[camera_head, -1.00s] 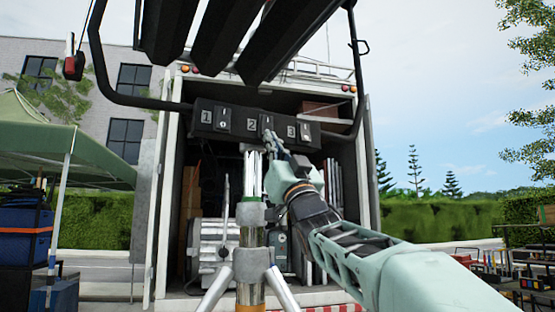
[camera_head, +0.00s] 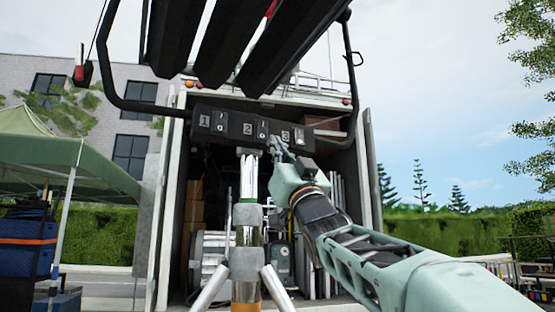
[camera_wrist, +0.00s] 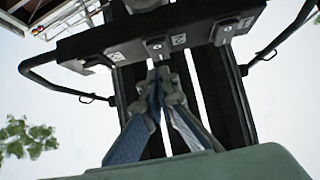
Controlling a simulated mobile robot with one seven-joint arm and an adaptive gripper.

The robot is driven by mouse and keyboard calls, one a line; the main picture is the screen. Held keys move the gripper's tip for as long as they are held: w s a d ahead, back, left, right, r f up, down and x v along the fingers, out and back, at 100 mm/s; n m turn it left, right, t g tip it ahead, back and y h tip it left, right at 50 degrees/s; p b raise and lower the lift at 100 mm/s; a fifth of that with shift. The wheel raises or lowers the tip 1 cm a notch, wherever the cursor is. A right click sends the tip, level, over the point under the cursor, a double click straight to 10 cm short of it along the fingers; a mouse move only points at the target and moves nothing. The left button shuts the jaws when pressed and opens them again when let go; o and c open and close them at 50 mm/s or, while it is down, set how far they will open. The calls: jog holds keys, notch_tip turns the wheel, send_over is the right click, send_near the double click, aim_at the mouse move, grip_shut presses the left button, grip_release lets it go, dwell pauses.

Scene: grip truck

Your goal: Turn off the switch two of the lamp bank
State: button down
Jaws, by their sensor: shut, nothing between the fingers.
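The black switch box (camera_head: 232,124) of the lamp bank hangs below the lamps, with switches marked 1, 2 and 3 from left to right. Switch two (camera_head: 262,131) is uncovered beside its number; its rocker position is too small to tell. My gripper (camera_head: 275,143) is shut and empty, just below and right of switch two. In the wrist view my gripper (camera_wrist: 160,76) points up at the box, its tips a little below the middle switch (camera_wrist: 155,44), apparently apart from it. Switch three (camera_head: 299,136) is to the right of my gripper, and switch one (camera_head: 220,123) is at the left.
Long black lamp panels (camera_head: 222,45) hang above the box inside a bent black tube frame (camera_head: 352,95). A shiny stand pole (camera_head: 248,185) rises under the box, left of my arm. An open truck with cargo stands behind. A green tent (camera_head: 60,160) is at the left.

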jog(key=b+v, duration=0.7)
jog(key=shift+f, duration=0.6)
